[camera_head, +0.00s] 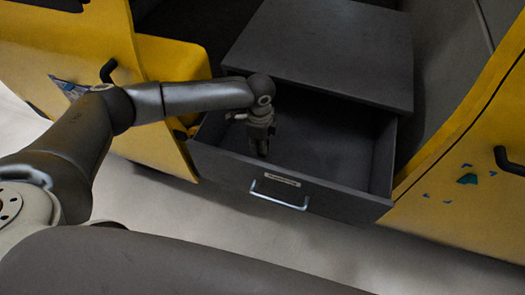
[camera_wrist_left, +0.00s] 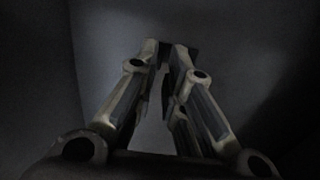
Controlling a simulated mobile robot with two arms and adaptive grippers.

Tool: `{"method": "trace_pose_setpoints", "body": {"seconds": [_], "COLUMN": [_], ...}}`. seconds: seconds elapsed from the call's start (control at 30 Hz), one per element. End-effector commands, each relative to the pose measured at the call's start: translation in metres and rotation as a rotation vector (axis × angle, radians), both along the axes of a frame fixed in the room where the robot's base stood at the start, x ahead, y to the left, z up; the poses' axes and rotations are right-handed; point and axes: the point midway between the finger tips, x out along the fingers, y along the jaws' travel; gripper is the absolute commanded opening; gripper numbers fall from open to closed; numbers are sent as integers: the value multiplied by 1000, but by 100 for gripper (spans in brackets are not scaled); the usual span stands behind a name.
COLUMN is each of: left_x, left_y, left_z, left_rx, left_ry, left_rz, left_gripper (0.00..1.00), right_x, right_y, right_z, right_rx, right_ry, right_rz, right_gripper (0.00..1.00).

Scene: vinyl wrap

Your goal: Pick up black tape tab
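My left gripper (camera_head: 262,152) points down into the open grey drawer (camera_head: 287,194), near its front left inside. In the left wrist view, the fingers of my left gripper (camera_wrist_left: 165,52) come together at dark tips with little or no gap. I cannot tell whether anything thin and black lies between them. I cannot make out the black tape tab as a separate thing; it may be hidden by the tips or lost against the dark drawer. My right gripper is not in view.
A metal handle (camera_head: 279,196) is on the drawer front. A flat grey top (camera_head: 325,48) covers the back of the drawer. Yellow panels (camera_head: 470,170) stand on both sides, the right one with small blue and green pieces (camera_head: 467,179). The pale floor (camera_head: 330,250) in front is clear.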

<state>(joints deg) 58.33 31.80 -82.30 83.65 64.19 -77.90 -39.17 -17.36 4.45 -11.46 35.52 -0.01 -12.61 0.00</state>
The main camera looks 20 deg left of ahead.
Motion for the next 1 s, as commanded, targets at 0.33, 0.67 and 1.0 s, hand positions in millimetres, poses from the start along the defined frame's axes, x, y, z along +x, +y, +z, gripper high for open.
{"method": "trace_pose_setpoints", "body": {"seconds": [0.33,0.67,1.0], "left_x": [0,0,1], "left_y": [2,2,3], "left_z": [-41,-41,-40], "left_rx": [1,1,1], "left_ry": [2,1,1], "left_rz": [1,0,1], "left_gripper": [11,0,0], "right_x": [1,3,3], "right_y": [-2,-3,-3], "right_z": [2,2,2], "right_rx": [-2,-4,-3], "right_ry": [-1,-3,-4], "right_rz": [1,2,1], "right_gripper": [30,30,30]}}
